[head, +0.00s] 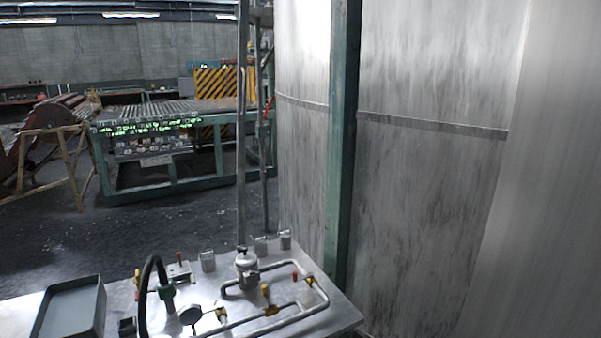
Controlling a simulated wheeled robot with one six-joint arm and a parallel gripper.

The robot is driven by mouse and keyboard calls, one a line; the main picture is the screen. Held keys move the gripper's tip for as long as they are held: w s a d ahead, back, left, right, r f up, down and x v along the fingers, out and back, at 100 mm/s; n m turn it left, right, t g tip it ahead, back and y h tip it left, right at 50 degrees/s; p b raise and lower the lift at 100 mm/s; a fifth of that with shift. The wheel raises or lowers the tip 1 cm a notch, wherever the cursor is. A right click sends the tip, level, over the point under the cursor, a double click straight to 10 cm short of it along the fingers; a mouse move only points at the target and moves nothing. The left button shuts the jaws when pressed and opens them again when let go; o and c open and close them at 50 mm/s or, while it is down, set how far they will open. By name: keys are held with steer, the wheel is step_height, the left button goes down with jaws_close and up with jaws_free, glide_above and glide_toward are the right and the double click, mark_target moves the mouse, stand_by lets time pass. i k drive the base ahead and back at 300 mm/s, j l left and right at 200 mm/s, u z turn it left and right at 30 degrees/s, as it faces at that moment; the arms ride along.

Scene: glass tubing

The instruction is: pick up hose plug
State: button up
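A black hose (146,290) arches up from the metal bench at the lower left and bends over to the right. At its right end is a dark green fitting (167,293), which looks like the hose plug. It hangs or sits just above the bench; I cannot tell whether it is seated in something. The hose's lower end runs out of the bottom of the picture. My gripper is not in view.
The metal bench (340,313) carries bent tubing (290,310) with yellow and red handles, and a silver canister (246,272). A grey tray (72,308) stands left of the hose. A green post (341,150) and large metal tanks (430,200) rise at right.

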mark_target(163, 282)
steer(key=k+j, duration=0.2)
steer(key=k, duration=0.3)
steer(key=i+j, duration=1.4)
steer(key=i+j+u, duration=0.05)
steer(key=j, duration=0.05)
